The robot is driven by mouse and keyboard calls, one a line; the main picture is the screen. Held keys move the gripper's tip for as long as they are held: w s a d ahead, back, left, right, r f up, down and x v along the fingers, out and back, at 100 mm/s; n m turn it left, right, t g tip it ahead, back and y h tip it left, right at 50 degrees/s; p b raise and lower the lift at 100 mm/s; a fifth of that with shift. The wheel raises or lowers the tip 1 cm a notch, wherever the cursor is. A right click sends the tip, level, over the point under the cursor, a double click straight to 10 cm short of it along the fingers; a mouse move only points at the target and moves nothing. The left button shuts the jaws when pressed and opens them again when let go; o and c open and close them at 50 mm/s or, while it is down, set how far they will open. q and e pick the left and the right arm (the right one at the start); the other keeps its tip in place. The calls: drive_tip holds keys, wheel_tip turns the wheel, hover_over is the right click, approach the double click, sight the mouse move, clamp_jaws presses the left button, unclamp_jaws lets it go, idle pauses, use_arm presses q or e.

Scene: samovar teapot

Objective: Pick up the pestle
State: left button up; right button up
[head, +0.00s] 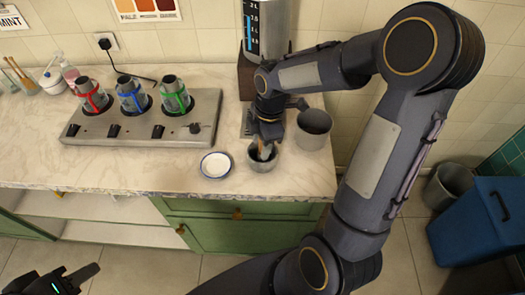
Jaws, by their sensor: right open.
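A small grey mortar bowl (262,164) stands near the counter's front edge. A light pestle (265,151) leans in it with its upper end showing; its lower end is hidden in the bowl. My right gripper (266,140) points down over the mortar, with its fingers at the pestle's upper end. It is open; whether a finger touches the pestle is too small to tell. My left gripper (84,275) is partly in view at the bottom left, below the counter and away from the pestle; its opening does not show clearly.
A white saucer (215,165) with a blue rim lies left of the mortar. A grey pot (313,130) stands close on the right. A burner unit (140,131) with several coloured-handled vessels is at left. A samovar (268,28) stands behind my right arm.

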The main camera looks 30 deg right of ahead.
clamp_jaws()
drive_tip(key=shift+r, duration=0.1)
